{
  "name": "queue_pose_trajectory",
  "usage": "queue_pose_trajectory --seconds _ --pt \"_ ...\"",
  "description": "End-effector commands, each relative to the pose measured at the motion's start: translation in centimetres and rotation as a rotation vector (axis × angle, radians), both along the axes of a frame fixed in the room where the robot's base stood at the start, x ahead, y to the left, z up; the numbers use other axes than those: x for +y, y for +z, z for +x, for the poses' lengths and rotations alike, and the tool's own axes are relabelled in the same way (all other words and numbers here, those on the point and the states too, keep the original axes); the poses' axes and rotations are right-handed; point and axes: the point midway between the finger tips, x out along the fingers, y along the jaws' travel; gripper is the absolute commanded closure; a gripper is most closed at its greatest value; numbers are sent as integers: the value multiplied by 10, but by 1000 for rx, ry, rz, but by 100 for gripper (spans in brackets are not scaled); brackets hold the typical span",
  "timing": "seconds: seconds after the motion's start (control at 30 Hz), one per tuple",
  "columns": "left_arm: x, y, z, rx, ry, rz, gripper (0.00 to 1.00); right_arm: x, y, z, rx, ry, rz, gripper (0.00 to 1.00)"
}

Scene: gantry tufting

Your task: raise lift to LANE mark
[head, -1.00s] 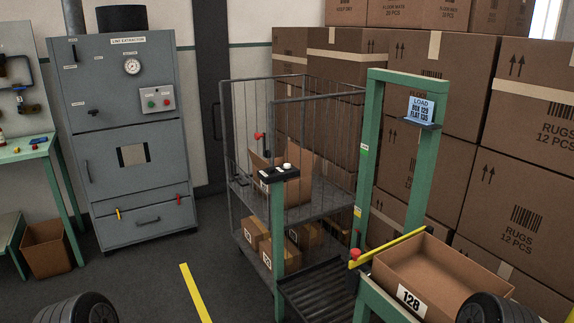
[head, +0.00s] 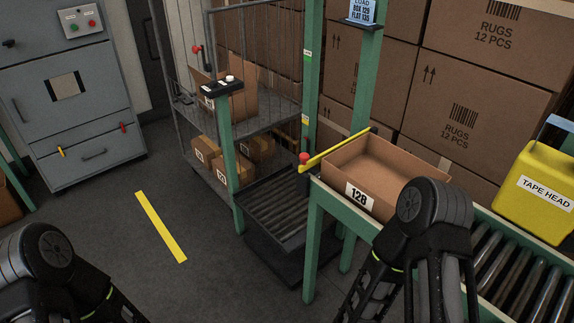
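The lift is a green frame (head: 312,40) with a dark roller platform (head: 275,208) low between its posts, well below the conveyor's height. The mast carries a small green-white label (head: 307,54) and a lower yellow label (head: 305,120); their text is too small to read. A black control box (head: 222,88) with a pale button on top sits on a short green post. A yellow bar (head: 335,149) with a red knob (head: 304,158) crosses the conveyor's end. My arms show at the bottom left and bottom right; neither gripper is in view.
An open carton (head: 358,196) marked 128 sits on the roller conveyor (head: 525,277). A yellow TAPE HEAD case (head: 538,190) stands at the right. A wire cage cart (head: 187,129) with boxes is behind the lift. Open floor with a yellow stripe (head: 160,226) lies left.

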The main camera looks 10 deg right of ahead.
Motion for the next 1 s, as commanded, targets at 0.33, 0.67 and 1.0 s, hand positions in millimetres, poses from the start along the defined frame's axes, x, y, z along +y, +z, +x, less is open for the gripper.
queue_pose_trajectory --seconds 0.33,0.67,1.0 --pt "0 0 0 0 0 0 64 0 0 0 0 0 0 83" --pt "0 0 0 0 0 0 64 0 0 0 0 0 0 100" --pt "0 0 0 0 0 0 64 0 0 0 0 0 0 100"
